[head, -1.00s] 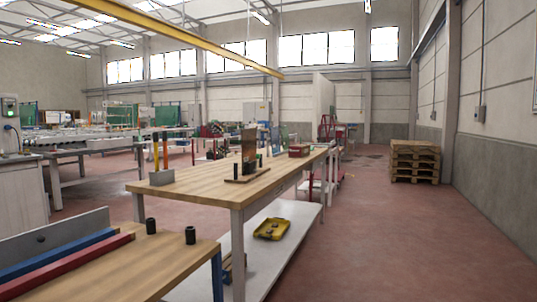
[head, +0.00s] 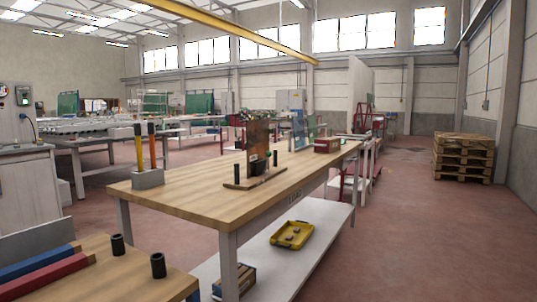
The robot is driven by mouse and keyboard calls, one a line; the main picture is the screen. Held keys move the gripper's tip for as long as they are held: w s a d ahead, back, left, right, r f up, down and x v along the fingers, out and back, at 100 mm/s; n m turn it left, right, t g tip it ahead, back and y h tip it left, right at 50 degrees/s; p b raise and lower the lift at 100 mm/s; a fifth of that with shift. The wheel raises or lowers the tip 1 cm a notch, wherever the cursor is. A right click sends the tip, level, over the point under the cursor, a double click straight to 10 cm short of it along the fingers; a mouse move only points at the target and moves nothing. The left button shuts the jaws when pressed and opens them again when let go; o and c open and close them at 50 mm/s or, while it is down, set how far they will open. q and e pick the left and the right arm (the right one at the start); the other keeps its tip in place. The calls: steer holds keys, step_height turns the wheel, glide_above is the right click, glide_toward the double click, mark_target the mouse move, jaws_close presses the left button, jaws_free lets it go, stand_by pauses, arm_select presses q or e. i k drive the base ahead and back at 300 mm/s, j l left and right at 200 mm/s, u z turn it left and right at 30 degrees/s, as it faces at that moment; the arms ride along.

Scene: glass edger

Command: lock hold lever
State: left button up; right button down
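I cannot make out a hold lever for certain in the head view. A wooden-topped workbench (head: 200,192) stands in the middle. On it is a small wooden stand (head: 240,185) with an upright brownish panel (head: 259,137) and dark pegs beside it. A grey block (head: 148,179) near the bench's left end holds two upright tools with yellow and orange handles. At the left edge a grey control box (head: 14,118) with a dial and a red part stands above a pale cabinet (head: 28,188). Neither of my grippers shows.
A nearer wooden bench (head: 120,283) at lower left carries two black cylinders (head: 158,266) and blue and red bars (head: 45,280). A yellow tray (head: 293,235) lies on the middle bench's lower shelf. Pallets (head: 462,158) stand at right. The red floor (head: 400,240) is clear there.

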mark_target(267, 153)
steer(key=i+l+u, duration=0.1)
steer(key=u, duration=0.25)
steer(key=l+u, duration=0.2)
steer(key=u, duration=0.15)
steer(key=i+l+u, duration=0.1)
steer(key=l+u, duration=0.15)
steer(key=l, duration=0.3)
steer(key=i+l+u, duration=0.2)
steer(key=l, duration=0.35)
steer(key=l+u, duration=0.1)
steer(key=l, duration=1.05)
steer(key=k+l+u, duration=0.15)
steer(key=l, duration=1)
steer(key=i, duration=0.05)
